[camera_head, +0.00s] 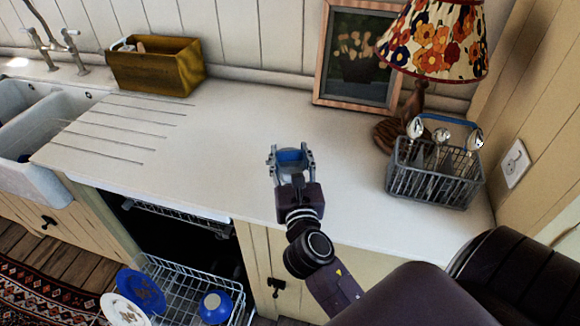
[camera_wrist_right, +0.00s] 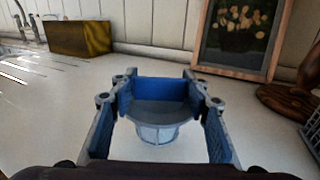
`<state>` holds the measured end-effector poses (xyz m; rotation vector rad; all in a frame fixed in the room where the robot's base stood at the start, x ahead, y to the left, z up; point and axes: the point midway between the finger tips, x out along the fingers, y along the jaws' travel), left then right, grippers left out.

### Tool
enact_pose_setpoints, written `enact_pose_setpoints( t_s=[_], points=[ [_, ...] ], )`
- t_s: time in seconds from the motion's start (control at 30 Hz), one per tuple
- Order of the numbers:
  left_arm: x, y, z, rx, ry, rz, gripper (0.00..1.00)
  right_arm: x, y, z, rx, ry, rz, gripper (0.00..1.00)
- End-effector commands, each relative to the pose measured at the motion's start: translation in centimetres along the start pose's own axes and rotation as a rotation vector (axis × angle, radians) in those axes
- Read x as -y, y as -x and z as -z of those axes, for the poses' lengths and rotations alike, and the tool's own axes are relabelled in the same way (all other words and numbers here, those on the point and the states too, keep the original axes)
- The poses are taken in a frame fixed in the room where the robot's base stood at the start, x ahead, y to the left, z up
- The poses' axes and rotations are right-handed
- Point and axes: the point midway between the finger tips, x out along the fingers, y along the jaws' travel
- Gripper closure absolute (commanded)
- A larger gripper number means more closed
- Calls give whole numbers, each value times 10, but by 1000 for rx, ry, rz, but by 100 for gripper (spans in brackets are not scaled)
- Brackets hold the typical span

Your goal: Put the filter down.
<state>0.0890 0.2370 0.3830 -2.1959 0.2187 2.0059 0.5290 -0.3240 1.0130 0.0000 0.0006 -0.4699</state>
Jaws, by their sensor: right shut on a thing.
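The filter (camera_wrist_right: 158,130) is a small grey cup with a wide rim and a narrower ribbed body. It is upright between the fingers of my right gripper (camera_wrist_right: 157,98) in the right wrist view. In the head view the filter (camera_head: 291,170) shows as a pale grey patch between the fingers, over the white countertop (camera_head: 240,130). My right gripper (camera_head: 291,158), with blue pads, is shut on it. I cannot tell whether the filter's bottom touches the counter. My left gripper is not in view.
A wire basket with cutlery (camera_head: 432,180) and a lamp (camera_head: 432,45) stand on the right. A framed picture (camera_head: 355,60) leans at the back. A wooden box (camera_head: 155,68) and sink (camera_head: 40,165) are left. An open dishwasher rack (camera_head: 180,285) is below. Counter around the filter is clear.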

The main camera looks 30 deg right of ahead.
Motion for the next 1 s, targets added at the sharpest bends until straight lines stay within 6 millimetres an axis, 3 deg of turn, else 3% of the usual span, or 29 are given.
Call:
enact_pose_setpoints(
  t_s=[0.03, 0.2, 0.6, 0.63, 0.7, 0.8, 1.0],
  points=[
    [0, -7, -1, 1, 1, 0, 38, 0, 0, 14, -4, 0, 1, 82],
    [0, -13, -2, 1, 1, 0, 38, 0, 0, 32, -3, 0, 0, 82],
    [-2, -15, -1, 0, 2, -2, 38, 0, 0, 35, -1, 1, 0, 82],
    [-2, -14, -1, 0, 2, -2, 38, 0, 0, 34, -1, 0, 0, 55],
    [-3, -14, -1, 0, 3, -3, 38, 0, 0, 34, -1, 0, 0, 47],
    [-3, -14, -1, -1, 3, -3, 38, 0, 0, 34, -1, 0, 0, 39],
    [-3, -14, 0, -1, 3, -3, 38, 0, 0, 34, -1, 0, 0, 39]
  ],
)
